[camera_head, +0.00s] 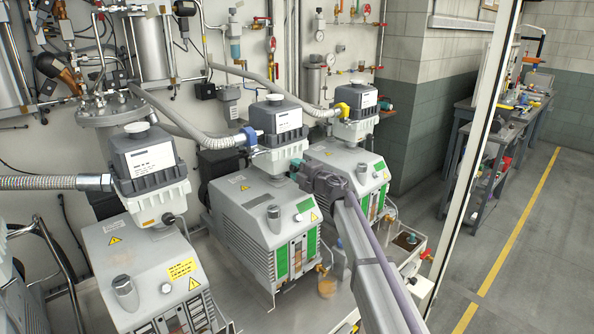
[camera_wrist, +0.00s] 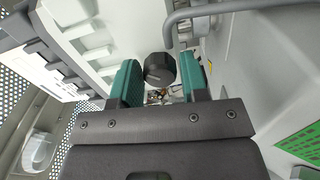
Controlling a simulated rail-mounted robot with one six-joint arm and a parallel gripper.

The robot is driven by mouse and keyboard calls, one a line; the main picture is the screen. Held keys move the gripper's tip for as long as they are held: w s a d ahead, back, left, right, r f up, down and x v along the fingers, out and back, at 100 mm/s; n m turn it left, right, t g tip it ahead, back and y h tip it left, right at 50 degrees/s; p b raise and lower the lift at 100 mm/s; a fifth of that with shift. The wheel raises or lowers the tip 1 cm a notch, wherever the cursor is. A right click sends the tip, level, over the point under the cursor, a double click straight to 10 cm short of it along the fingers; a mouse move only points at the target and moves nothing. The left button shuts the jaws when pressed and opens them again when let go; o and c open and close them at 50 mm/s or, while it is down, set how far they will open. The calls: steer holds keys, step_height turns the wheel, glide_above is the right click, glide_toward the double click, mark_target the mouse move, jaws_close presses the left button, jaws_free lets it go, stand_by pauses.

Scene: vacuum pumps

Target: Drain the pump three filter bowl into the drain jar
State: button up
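Pump three (camera_head: 347,172), grey with green panels, is the rightmost of three pumps in the head view. Its ribbed upper housing (camera_head: 355,128) has a yellow elbow beside it. Small brass parts show below the knob. I cannot pick out the filter bowl or the drain jar for sure.
A small jar with amber liquid (camera_head: 327,287) stands at pump two's (camera_head: 265,225) lower front. A tray with dark contents (camera_head: 408,240) is right of my arm. A grey curved pipe (camera_wrist: 215,12) passes close above the right finger. Hoses and wall pipes fill the back.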

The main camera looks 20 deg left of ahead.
steer(key=o, duration=0.3)
steer(key=shift+d, duration=0.1)
steer(key=shift+v, duration=0.9)
steer(key=shift+s, duration=0.1)
steer(key=v, duration=0.6)
steer(key=shift+c, duration=0.3)
